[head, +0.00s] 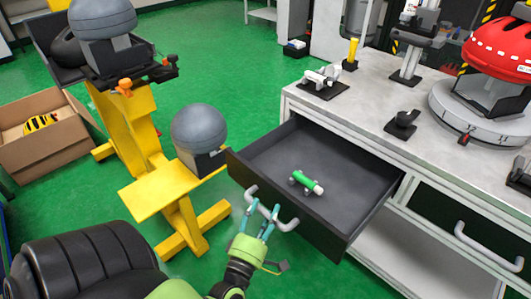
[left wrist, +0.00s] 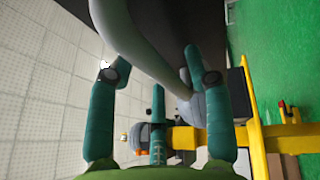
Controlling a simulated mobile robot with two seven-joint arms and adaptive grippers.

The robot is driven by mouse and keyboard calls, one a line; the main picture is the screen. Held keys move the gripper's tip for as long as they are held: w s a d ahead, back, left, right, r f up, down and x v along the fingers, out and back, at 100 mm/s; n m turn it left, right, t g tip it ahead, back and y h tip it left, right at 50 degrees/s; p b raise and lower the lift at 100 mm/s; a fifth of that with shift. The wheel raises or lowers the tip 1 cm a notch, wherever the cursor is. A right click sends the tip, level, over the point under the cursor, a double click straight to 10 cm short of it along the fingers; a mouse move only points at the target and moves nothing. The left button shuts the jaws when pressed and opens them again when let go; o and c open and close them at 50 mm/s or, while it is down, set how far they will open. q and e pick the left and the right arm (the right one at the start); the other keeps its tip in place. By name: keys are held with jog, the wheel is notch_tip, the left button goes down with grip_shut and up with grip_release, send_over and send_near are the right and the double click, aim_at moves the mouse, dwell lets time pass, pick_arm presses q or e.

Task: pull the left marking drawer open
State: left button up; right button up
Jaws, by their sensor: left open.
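The left marking drawer (head: 330,155) stands pulled out from the bench, a dark open box with its front toward me. A green and white cylindrical tool (head: 306,183) lies on its floor. The drawer's grey bar handle (head: 287,225) is on the front panel. My left gripper (head: 263,213) is at this handle with its teal fingers apart. In the left wrist view the curved handle (left wrist: 140,45) passes between the open fingers (left wrist: 152,68); I cannot tell whether they touch it. My right gripper is not in view.
The bench top (head: 345,105) carries fixtures and a red helmet (head: 500,45) on a round stand. A second, closed drawer with a handle (head: 488,246) is at the right. A yellow stand (head: 160,190) with grey domes is left of the open drawer. A cardboard box (head: 45,150) lies farther left.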

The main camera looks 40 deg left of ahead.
pick_arm(q)
jog(key=v, duration=1.1)
jog(key=shift+s, duration=0.2)
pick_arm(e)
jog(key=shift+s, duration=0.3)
pick_arm(q)
jog(key=shift+w+d+f, duration=0.1)
jog(key=shift+d, duration=0.05)
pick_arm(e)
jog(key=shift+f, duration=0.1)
